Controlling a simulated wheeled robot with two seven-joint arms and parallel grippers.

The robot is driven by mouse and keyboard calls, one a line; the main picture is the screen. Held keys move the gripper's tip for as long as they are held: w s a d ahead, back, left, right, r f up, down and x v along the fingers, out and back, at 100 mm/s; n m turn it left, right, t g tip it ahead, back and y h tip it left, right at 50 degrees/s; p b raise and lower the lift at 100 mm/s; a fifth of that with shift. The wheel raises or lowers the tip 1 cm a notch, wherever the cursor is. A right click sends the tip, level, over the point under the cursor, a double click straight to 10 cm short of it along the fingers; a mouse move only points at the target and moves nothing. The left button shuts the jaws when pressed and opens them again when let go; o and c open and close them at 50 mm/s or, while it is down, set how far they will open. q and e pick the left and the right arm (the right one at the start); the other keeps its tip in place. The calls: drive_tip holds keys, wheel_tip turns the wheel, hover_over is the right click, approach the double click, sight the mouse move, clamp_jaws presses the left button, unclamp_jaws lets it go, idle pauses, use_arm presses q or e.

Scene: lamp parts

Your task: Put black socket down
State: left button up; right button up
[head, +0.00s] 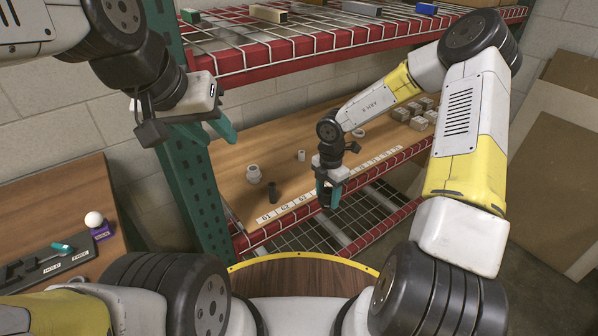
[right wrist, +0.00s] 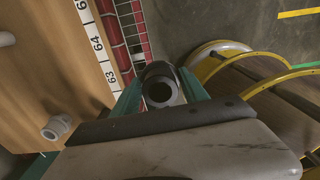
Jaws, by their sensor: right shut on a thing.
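My right gripper (head: 329,190) is shut on a black socket (right wrist: 160,92). The socket shows as a dark ring between the two teal fingers in the right wrist view, and the gripper (right wrist: 160,95) points away from the camera. In the head view the held socket (head: 329,198) is mostly hidden by the fingers, in front of the wooden shelf's labelled edge.
A green post (head: 190,170) bounds the left end. Bare wood lies between the parts.

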drive_tip(key=m, duration=0.4)
drive_tip(key=shift+w+a+f, duration=0.15)
drive_tip(key=shift+a+f, duration=0.15)
drive_tip(key=shift+w+a+m, duration=0.1)
drive_tip(key=shift+w+m, duration=0.05)
drive_tip(key=shift+m, duration=0.25)
drive_tip(key=w+a, duration=0.2)
drive_tip(key=w, duration=0.2)
drive_tip(key=w+a+f, duration=0.1)
drive_tip(key=w+a, duration=0.2)
drive_tip(key=w, duration=0.1)
drive_tip(key=w+a, duration=0.2)
drive_tip(key=w, duration=0.3)
drive_tip(key=shift+a+f, duration=0.3)
drive_tip(key=shift+a, duration=0.1)
drive_tip(key=shift+w+a+f, duration=0.1)
drive_tip(key=shift+w+a, duration=0.05)
drive_tip(key=shift+w, duration=0.1)
drive_tip(key=shift+f, duration=1.65)
drive_tip(key=shift+f, duration=0.15)
drive_tip(key=o, duration=1.4)
drive_tip(key=shift+c, duration=0.2)
